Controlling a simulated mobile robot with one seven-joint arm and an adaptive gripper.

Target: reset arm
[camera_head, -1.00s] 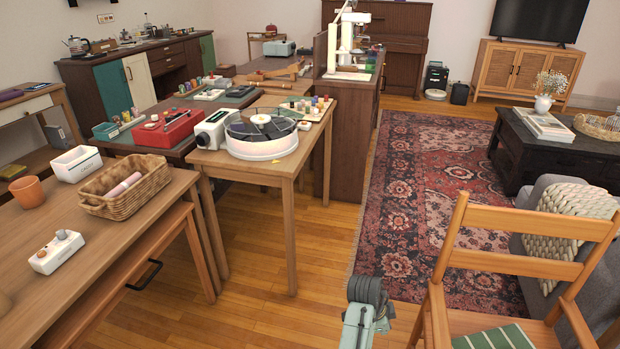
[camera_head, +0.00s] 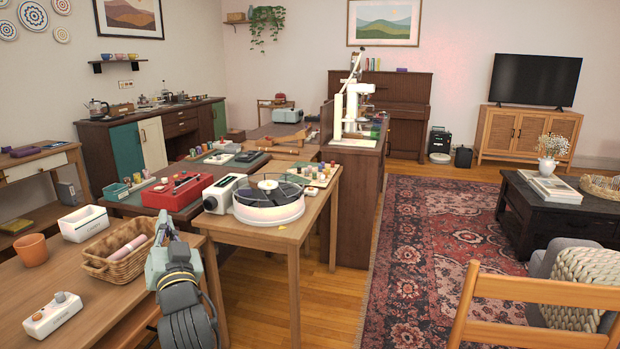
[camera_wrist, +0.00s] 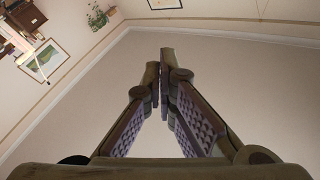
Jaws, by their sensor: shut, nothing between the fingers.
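My gripper (camera_wrist: 162,82) shows in the wrist view with its two fingers brought together at the tips and nothing between them. In the head view my arm rises in the lower left, in front of the right end of the near wooden table (camera_head: 85,300). It hides part of that table and of the wicker basket (camera_head: 108,268). I cannot make out the fingertips clearly in the head view.
A white box (camera_head: 83,224), an orange pot (camera_head: 32,250) and a white device (camera_head: 52,316) stand on the near table. A round clear-topped device (camera_head: 268,212) sits on the middle table. A wooden chair (camera_head: 545,290) is at right. The rug (camera_head: 420,240) is mostly clear.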

